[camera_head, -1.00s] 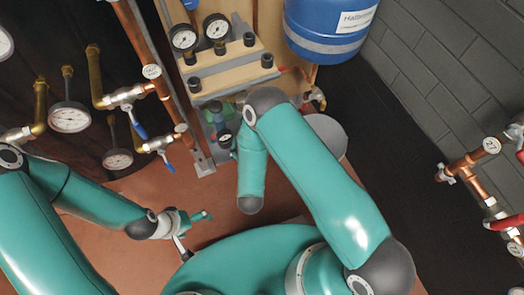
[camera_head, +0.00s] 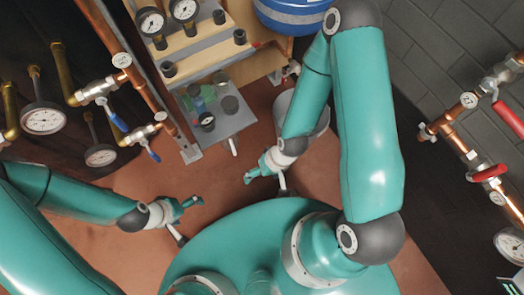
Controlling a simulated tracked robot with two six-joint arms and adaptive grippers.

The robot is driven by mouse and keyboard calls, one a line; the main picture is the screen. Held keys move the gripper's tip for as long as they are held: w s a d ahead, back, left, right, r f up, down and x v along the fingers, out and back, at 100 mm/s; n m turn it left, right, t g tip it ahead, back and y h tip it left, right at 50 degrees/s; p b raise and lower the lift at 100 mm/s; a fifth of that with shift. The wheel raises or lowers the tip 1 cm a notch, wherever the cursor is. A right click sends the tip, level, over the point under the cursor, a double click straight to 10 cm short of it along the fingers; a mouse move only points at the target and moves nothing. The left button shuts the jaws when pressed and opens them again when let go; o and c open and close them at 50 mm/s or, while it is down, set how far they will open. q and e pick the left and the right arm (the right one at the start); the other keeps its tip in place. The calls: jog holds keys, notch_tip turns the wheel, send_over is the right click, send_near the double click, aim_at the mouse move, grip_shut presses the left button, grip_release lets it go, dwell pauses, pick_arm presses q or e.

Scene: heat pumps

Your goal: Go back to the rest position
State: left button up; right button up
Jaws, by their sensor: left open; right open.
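My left gripper (camera_head: 190,204) is at the end of the teal arm from the left, low over the reddish floor. Its fingers are apart and nothing is between them. My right gripper (camera_head: 262,180) is at the end of the teal arm on the right, also over the floor, just above my round teal base in the picture. It is open and empty, with its fingers partly seen. The two grippers are apart and face each other. Neither touches any pipe or valve.
Copper pipes with blue-handled valves (camera_head: 117,119) and gauges (camera_head: 43,119) stand at the left. A pump panel (camera_head: 215,125) and a blue tank (camera_head: 292,14) are at the back. A grey bucket-like container (camera_head: 312,112) is behind my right arm. Red-handled valves (camera_head: 490,172) are at the right.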

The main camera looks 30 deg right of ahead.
jog(key=shift+r, duration=0.1)
notch_tip(320, 180, up, 26)
jog(key=p, duration=2.6)
